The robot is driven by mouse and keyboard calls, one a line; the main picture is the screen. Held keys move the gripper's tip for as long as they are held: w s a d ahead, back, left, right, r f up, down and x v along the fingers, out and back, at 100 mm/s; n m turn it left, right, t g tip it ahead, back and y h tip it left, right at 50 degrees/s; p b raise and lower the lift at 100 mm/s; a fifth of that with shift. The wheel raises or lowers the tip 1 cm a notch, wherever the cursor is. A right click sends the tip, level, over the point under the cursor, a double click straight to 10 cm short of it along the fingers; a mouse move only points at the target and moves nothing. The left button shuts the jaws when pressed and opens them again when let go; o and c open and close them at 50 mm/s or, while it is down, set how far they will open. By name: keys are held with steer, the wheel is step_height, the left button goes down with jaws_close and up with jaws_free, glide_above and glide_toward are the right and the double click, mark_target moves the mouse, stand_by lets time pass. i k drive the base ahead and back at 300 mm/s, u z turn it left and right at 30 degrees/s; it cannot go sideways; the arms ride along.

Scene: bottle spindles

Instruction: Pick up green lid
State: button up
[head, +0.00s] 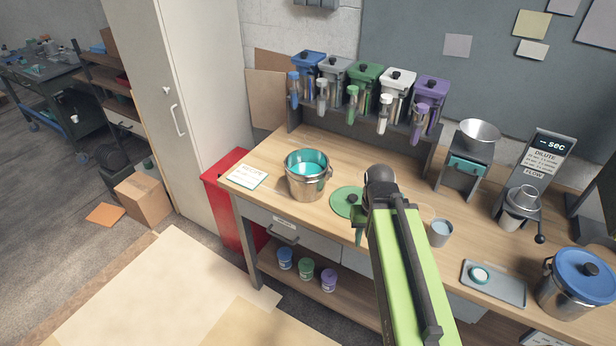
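A steel pot (307,184) with teal liquid stands left of the lid. A small grey cup (440,233), a tray (512,293) and a blue-lidded pot (576,297) are to the right. Colored bottle dispensers (365,80) line the back. The bench's front edge is near.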

mark_target(341, 201)
steer(key=u, duration=0.3)
steer(key=k, duration=0.35)
steer(key=u, duration=0.7)
steer(key=k, duration=1.15)
steer(key=u, duration=1)
steer(key=i, duration=1.2)
steer(key=z, duration=0.5)
steer(key=i, duration=1.8)
steer(key=z, duration=1.3)
steer(key=i, duration=0.8)
steer(key=z, duration=0.35)
steer(key=k, duration=0.8)
steer(key=z, duration=0.2)
steer(key=i, duration=0.8)
steer(key=u, duration=0.05)
